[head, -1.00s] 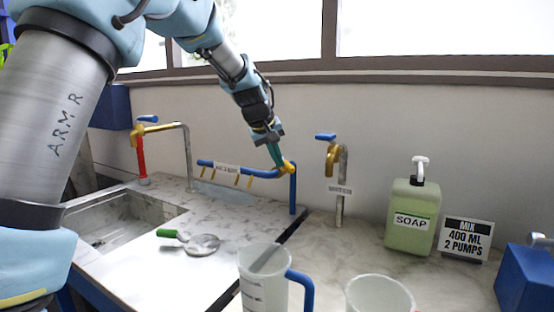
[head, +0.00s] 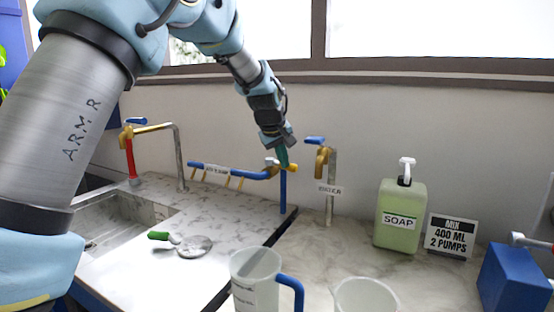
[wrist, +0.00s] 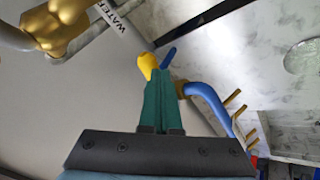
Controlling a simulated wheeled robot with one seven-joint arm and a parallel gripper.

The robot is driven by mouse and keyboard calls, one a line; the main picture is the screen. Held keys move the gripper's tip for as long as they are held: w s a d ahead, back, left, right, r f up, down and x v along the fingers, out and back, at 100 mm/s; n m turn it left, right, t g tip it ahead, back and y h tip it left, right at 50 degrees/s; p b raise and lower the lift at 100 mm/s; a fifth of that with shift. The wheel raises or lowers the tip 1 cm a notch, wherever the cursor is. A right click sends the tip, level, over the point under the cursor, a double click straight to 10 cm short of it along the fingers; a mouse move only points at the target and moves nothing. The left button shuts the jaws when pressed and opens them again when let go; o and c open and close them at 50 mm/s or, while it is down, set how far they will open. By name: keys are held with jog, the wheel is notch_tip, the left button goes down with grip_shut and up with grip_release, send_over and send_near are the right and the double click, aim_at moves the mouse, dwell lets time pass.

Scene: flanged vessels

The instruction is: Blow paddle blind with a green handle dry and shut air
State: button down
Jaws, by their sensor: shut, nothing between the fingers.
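The paddle blind, a round grey disc (head: 195,247) with a green handle (head: 158,235), lies on the pale marbled drainboard right of the sink. Part of its disc shows in the wrist view (wrist: 302,57). The blue air pipe (head: 240,174) with several brass nozzles runs above the back of the drainboard. At its right end, a yellow valve part (head: 292,168) sits atop the blue post. My gripper (head: 284,163) is shut and empty, its teal fingertips pointing down at the valve. In the wrist view the fingertips overlap the yellow part (wrist: 147,66); I cannot tell whether they touch.
A water tap (head: 321,160) stands right of the air post. A clear jug with a blue handle (head: 256,280) and another cup (head: 366,295) stand in front. A soap bottle (head: 400,215), a sign (head: 450,236) and a blue box (head: 515,280) are right. The sink (head: 110,225) is left.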

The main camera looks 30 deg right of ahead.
jog(key=shift+s+d, duration=0.1)
jog(key=shift+d, duration=0.65)
